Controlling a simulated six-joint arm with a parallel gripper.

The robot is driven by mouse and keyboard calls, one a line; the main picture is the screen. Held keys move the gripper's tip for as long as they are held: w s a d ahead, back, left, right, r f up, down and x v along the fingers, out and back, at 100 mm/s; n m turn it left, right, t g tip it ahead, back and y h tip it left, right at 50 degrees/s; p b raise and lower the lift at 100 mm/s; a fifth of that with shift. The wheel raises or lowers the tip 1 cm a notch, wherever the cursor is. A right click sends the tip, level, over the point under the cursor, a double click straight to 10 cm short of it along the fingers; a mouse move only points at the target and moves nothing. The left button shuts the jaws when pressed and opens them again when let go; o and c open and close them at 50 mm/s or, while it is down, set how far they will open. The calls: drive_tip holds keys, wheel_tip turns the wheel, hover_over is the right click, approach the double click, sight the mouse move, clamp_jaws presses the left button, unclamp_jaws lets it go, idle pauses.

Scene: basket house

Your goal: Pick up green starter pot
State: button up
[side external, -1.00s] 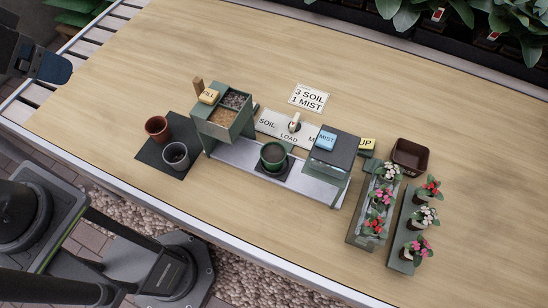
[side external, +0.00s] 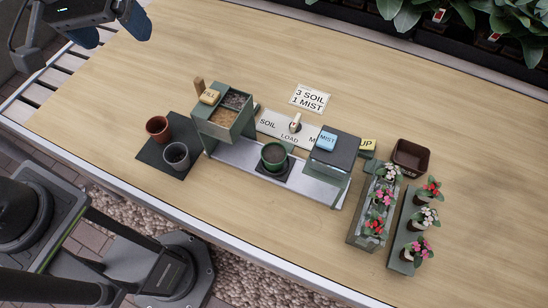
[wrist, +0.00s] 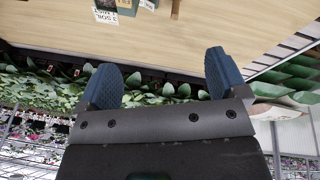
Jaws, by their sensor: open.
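The green starter pot (side external: 274,155) stands upright on a small dark pad at the middle of the grey station, between the soil hopper and the mist box. My gripper (side external: 111,22) is at the top left of the side view, over the table's far left corner and well away from the pot. Its blue fingertips are apart with nothing between them. The wrist view shows the open gripper (wrist: 160,80) against plants and the table edge. The pot is not visible in the wrist view.
A soil hopper (side external: 222,112) stands left of the pot and a mist box (side external: 333,148) right of it. Terracotta (side external: 158,129) and grey (side external: 177,156) pots sit on a dark mat. Flower trays (side external: 357,238) and a brown bin (side external: 410,157) are at right. The table's left part is clear.

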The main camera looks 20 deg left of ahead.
drive_tip(key=w+d+f+n+g, duration=0.25)
drive_tip(key=w+d+f, duration=0.3)
drive_tip(key=d, duration=0.35)
drive_tip(key=n, duration=0.5)
hover_over(274, 155)
drive_tip(key=shift+g+y, duration=0.4)
drive_tip(key=shift+g, duration=0.05)
wheel_tip(274, 155, down, 19)
drive_tip(key=shift+f, duration=3.15)
drive_tip(key=c, duration=1)
